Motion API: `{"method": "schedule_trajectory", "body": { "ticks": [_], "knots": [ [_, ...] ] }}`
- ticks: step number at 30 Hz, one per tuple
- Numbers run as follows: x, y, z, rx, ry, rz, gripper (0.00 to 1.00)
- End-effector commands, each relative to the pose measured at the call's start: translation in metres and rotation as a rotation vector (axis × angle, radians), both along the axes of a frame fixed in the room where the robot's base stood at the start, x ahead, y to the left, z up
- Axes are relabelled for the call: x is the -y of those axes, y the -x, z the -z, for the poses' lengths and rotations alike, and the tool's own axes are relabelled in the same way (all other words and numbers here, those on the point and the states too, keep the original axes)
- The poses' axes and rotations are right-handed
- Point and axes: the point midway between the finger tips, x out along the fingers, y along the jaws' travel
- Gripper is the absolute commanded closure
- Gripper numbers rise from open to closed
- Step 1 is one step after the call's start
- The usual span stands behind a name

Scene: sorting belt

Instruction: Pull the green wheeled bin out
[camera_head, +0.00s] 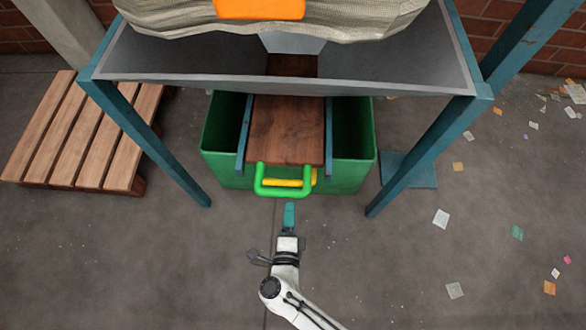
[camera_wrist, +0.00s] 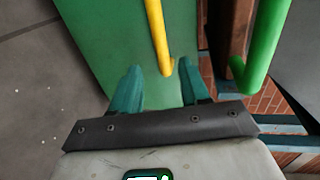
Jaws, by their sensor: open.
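The green bin (camera_head: 345,176) stands under a blue-legged frame in the head view, with its front wall facing me. Its wall fills much of the wrist view (camera_wrist: 100,35). A yellow bar handle (camera_head: 308,178) is on the bin's front; in the wrist view the yellow bar (camera_wrist: 155,30) ends just beyond my fingertips. My gripper (camera_head: 290,207) is open and empty, just in front of the bin. Its two teal fingers (camera_wrist: 163,82) point at the bin wall, apart from each other. The bin's wheels are hidden.
A wooden board (camera_head: 287,130) lies over the bin's middle, with a green loop handle (camera_head: 283,194) at its near end, partly over the yellow bar. Blue legs (camera_head: 408,165) flank the bin. A pallet (camera_head: 75,130) lies left. Paper scraps litter the right floor. The near floor is clear.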

Motion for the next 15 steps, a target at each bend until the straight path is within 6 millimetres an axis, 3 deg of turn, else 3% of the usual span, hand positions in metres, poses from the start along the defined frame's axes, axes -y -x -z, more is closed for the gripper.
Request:
{"method": "schedule_trajectory", "body": {
  "ticks": [5, 15],
  "knots": [
    [0.001, -0.009, 0.005, -0.001, 0.000, 0.006, 0.54],
    [0.002, -0.066, 0.019, 0.000, -0.002, 0.006, 0.54]
  ]
}}
